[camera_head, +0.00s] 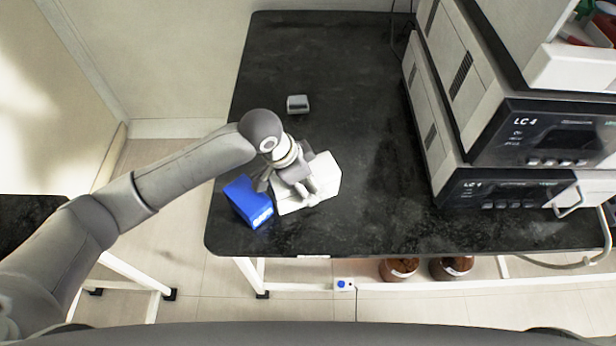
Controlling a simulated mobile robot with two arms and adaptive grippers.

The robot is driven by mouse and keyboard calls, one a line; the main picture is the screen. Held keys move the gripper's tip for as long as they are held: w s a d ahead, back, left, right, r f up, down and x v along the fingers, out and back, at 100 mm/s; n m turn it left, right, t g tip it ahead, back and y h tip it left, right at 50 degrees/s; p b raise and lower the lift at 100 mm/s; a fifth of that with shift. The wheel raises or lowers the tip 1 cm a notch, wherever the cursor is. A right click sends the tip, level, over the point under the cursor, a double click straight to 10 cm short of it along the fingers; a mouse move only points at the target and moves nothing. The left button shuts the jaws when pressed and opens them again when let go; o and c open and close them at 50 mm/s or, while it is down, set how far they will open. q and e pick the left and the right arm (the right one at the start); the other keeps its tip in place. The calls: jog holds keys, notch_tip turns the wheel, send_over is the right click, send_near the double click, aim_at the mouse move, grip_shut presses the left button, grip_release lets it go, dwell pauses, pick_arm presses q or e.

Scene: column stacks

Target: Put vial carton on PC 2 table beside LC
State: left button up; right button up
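A white carton (325,172) sits on the black table (330,237) near its front left corner. A blue box (241,196) with a pale front face stands just left of it, close to the table's left edge. I cannot tell from any lettering which of the two is the vial carton. My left gripper (290,195) points down over the white carton, with its fingers between the carton's top and the blue box. The wrist hides part of the carton, and the finger gap is unclear. The LC units (535,130) are stacked on the table's right side. My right gripper is not in view.
A small grey object (297,104) lies behind my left wrist. The middle of the table between the white carton and the LC stack is clear. Brown bottles (398,269) stand below the front edge. A cable and tubing hang at the right.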

pick_arm(q)
jog(key=shift+o, duration=0.8)
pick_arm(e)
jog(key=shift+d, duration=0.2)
pick_arm(q)
jog(key=shift+r, duration=0.1)
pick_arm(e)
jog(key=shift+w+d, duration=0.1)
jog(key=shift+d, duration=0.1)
pick_arm(q)
jog(key=shift+a+r, duration=0.1)
jog(key=shift+r, duration=0.15)
jog(key=v, duration=1.1)
jog(key=shift+s+a+r, duration=0.1)
jog(key=shift+a+r, duration=0.1)
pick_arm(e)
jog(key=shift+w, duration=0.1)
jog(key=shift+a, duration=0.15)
